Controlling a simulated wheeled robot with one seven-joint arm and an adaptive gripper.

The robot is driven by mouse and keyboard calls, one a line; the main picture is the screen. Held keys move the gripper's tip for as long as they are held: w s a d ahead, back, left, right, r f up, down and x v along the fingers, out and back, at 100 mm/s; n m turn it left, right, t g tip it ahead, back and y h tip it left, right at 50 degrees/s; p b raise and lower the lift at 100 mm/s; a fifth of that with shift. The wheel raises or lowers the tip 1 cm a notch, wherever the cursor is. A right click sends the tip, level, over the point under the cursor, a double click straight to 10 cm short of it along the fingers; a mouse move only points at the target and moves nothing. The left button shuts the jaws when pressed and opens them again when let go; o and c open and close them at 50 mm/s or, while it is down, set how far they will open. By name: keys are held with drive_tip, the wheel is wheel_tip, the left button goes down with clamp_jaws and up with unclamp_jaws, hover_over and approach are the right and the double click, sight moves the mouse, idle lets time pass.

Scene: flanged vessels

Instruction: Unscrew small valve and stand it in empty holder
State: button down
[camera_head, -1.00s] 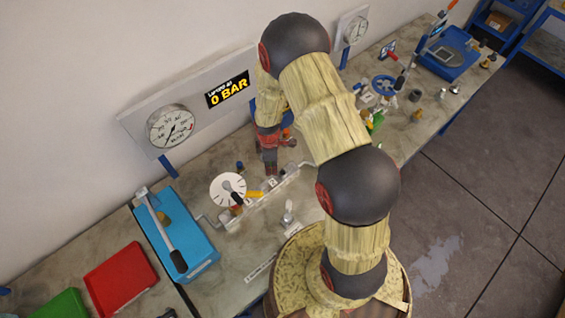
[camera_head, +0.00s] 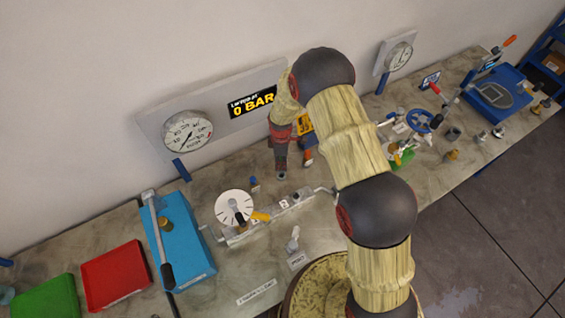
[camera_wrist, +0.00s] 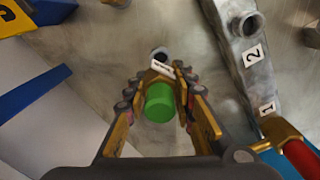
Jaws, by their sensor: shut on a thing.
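My gripper (camera_wrist: 160,92) is shut on the small valve (camera_wrist: 160,104), which shows its green round end and some brass between the fingers in the wrist view. In the head view my gripper (camera_head: 281,168) is on the wall side of the grey manifold (camera_head: 300,199), and the valve cannot be made out. The manifold block (camera_wrist: 243,62) is to the right in the wrist view, with labels 2 and 1 and an open port near 2. Just past the valve are a grey ring (camera_wrist: 159,52) and a small white label, partly hidden. I cannot tell if the valve touches the ring.
A white dial (camera_head: 235,207) and an orange handle (camera_head: 260,216) are at the manifold's left end. A blue press (camera_head: 182,240) stands farther left. A small dark piece (camera_head: 254,182) stands behind the manifold. Blue supports (camera_wrist: 33,92) are near the wall.

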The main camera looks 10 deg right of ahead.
drive_tip(key=shift+b, duration=0.3)
drive_tip(key=shift+f+b, duration=1.95)
drive_tip(key=shift+f, duration=0.55)
drive_tip(key=shift+f+b, duration=0.2)
drive_tip(key=shift+b, duration=0.4)
drive_tip(key=shift+f, duration=0.35)
drive_tip(key=shift+f+b, duration=0.75)
drive_tip(key=shift+b, duration=0.1)
drive_tip(key=c, duration=1.4)
unclamp_jaws()
drive_tip(key=shift+s, duration=0.1)
wheel_tip(320, 180, up, 12)
